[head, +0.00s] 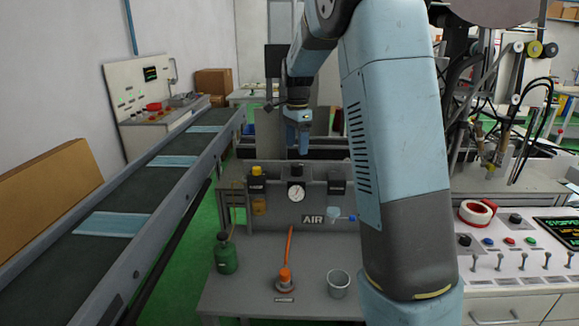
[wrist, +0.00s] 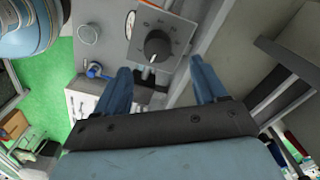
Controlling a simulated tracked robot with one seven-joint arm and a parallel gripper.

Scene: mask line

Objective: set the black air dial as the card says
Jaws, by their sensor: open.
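The black air dial (wrist: 157,45) shows in the wrist view on a grey face with small marks around it, too small to read. In the head view a black knob (head: 296,169) is on top of the grey air unit, above a round white gauge (head: 296,194) and an AIR label (head: 312,219). My gripper (head: 299,150) hangs above the knob, apart from it. In the wrist view my gripper (wrist: 165,75) has its two blue fingers wide apart, with nothing between them; the dial lies beyond the tips. I cannot make out a readable card.
The grey bench holds a green bottle (head: 226,253), an orange-handled tool (head: 286,272) and a grey cup (head: 338,283). A yellow knob (head: 257,171) and a black-topped part (head: 336,173) flank the dial. A conveyor (head: 140,225) with blue masks runs at left; a control panel (head: 520,250) stands right.

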